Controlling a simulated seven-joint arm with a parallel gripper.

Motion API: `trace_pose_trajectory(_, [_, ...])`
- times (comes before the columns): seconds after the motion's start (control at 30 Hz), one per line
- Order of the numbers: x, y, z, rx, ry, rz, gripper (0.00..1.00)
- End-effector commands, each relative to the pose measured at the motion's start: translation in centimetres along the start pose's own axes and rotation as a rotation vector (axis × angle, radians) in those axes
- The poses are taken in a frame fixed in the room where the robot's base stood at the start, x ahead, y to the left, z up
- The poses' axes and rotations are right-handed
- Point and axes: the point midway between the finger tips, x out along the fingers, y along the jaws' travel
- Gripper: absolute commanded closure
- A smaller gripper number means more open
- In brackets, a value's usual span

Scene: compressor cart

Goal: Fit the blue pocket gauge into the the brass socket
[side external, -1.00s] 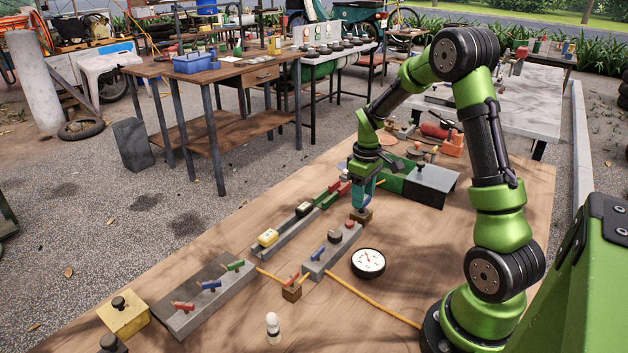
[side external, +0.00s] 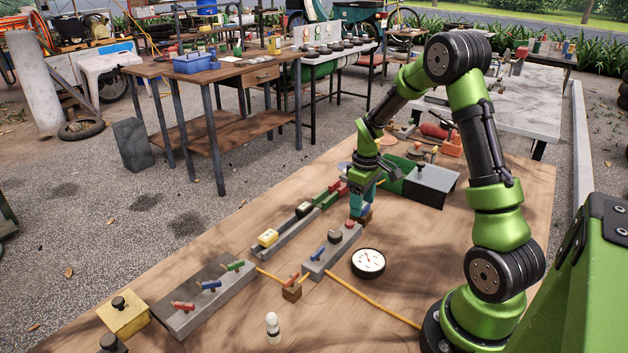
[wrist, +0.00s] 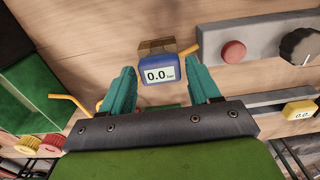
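The blue pocket gauge (wrist: 158,76), its display reading 0.0, shows between my fingertips in the wrist view. It is right against the brown brass socket block (wrist: 157,46), which is partly hidden behind it. In the side view, the gauge is a small dark blue patch at the socket block (side external: 366,217), mostly hidden by my gripper. I cannot tell how deep it sits in the socket. My gripper (wrist: 160,72) has its teal fingers spread, with gaps on both sides of the gauge. In the side view my gripper (side external: 358,211) is low, beside the block.
A grey block with knobs (side external: 332,250) stands close in front. A grey rail (side external: 285,236) carries a yellow gauge (side external: 268,238). A round dial (side external: 368,263) lies nearby. A green and grey housing (side external: 430,184) stands behind right. An orange cable (side external: 370,308) crosses the bench.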

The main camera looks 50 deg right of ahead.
Motion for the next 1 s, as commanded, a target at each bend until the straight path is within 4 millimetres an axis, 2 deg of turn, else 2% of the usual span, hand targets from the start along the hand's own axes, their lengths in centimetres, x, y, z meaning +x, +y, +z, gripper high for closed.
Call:
trace_pose_trajectory(0.03, [0.0, 0.0, 0.0, 0.0, 0.0, 0.0, 0.31])
trace_pose_trajectory(0.1, [0.0, 0.0, 0.0, 0.0, 0.0, 0.0, 0.22])
trace_pose_trajectory(0.47, [-0.6, 0.0, 0.0, 0.0, 0.002, 0.001, 0.22])
trace_pose_trajectory(0.67, [-4.0, 0.1, -0.1, 0.0, 0.006, 0.004, 0.22])
trace_pose_trajectory(1.0, [-12.3, 0.0, -0.1, 0.001, 0.006, 0.003, 0.22])
